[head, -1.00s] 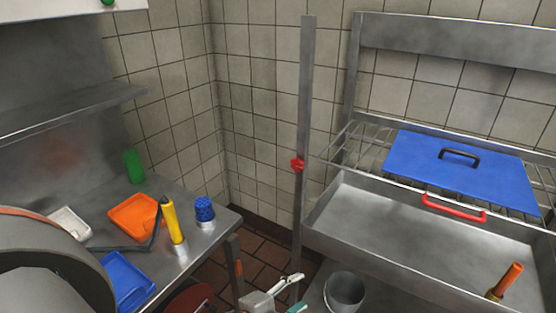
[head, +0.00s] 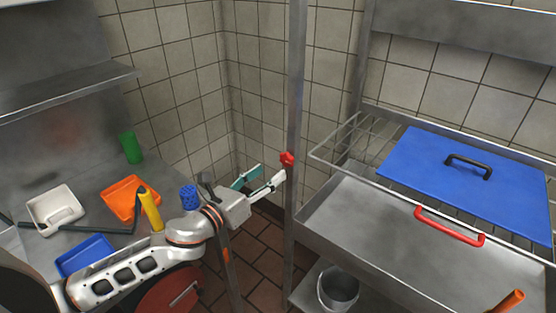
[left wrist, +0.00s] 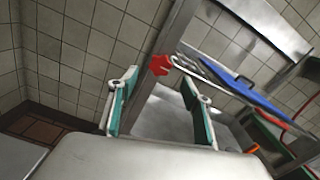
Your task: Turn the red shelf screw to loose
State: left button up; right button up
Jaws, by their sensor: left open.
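The red shelf screw (head: 286,158) is a small red knob on the upright metal post (head: 295,95) at the left front of the wire shelf. My left gripper (head: 271,176) is open and empty, with its fingertips just left of and slightly below the screw in the head view. In the left wrist view the red screw (left wrist: 160,65) shows beyond the fingers, above the gap between the two teal-lined fingers (left wrist: 157,92). No contact with the screw is visible. My right gripper is out of view.
A blue board (head: 462,185) with a black handle lies on the wire shelf, right of the post. A red handle (head: 450,228) is on the front of the metal basin. A steel bucket (head: 338,288) stands below. The left counter holds orange, white and blue trays.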

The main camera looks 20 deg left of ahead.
aim_at(285, 160)
pick_arm(q)
jog(key=p+x, duration=0.1)
jog(key=x, duration=0.6)
jog(key=shift+w+d+f, duration=0.1)
jog(key=shift+w, duration=0.05)
jog(key=c, duration=1.1)
